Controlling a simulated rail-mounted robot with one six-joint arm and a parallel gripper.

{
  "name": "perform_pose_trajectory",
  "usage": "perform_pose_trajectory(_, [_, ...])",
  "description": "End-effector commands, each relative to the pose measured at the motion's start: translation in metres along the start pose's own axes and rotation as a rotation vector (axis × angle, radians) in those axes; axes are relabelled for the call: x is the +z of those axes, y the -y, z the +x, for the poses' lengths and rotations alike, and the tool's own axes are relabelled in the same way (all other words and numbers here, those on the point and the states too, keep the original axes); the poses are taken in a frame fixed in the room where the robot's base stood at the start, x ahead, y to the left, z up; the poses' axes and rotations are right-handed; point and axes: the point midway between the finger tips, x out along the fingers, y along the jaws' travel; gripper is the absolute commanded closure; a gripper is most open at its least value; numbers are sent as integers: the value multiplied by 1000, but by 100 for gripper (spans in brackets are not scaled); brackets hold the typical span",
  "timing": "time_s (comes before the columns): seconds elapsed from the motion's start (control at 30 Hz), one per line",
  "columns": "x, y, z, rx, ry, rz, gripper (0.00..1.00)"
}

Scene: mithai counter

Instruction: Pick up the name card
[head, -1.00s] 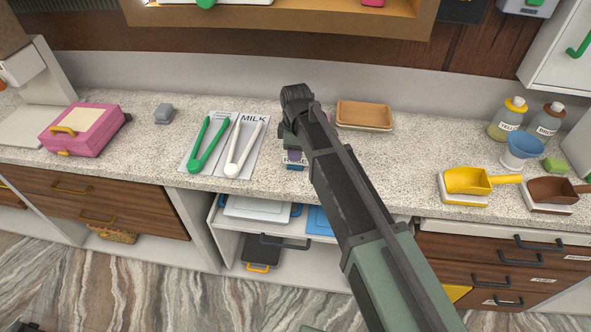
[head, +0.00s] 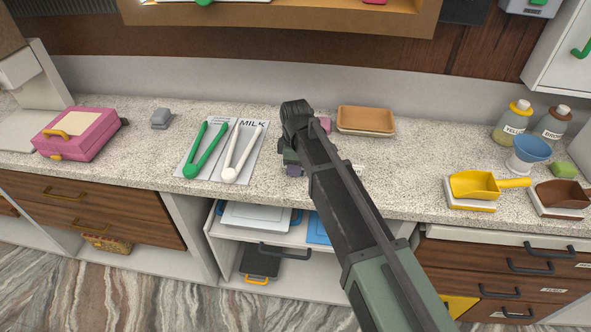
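My arm reaches over the counter from the lower right. Its end, with my gripper (head: 291,157), is low over the middle of the worktop, mostly hidden behind my dark arm link. Its fingers cannot be made out. A small purple-dark piece (head: 294,170) shows just below it; whether this is the name card or part of a holder is unclear. A small white label edge (head: 358,169) shows right of my arm, mostly hidden. I cannot tell whether my gripper touches or holds anything.
Green tongs (head: 204,150) and white tongs (head: 240,153) lie on labelled mats left of my gripper. A pink box (head: 95,145) and grey block (head: 161,117) are farther left. A brown tray (head: 366,119) stands behind; a yellow scoop (head: 473,185) is right. Speckled counter between is clear.

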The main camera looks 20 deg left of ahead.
Motion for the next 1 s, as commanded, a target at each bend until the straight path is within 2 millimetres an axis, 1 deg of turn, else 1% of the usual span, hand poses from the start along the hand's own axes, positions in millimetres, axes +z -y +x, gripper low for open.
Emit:
perform_pose_trajectory(0.1, [0,0,0,0,0,0,64])
perform_pose_trajectory(0.13, [0,0,0,0,0,0,65])
perform_pose_trajectory(0.3, [0,0,0,0,0,0,90])
perform_pose_trajectory(0.53, [0,0,-1,0,0,0,90])
perform_pose_trajectory(0.67, [0,0,-6,0,0,0,90])
perform_pose_trajectory(0.77, [0,0,-17,0,0,0,90])
perform_pose_trajectory(0.83, [0,0,-29,0,0,0,90])
perform_pose_trajectory(0.97, [0,0,-65,0,0,0,90])
perform_pose_trajectory(1.0, [0,0,-80,0,0,0,90])
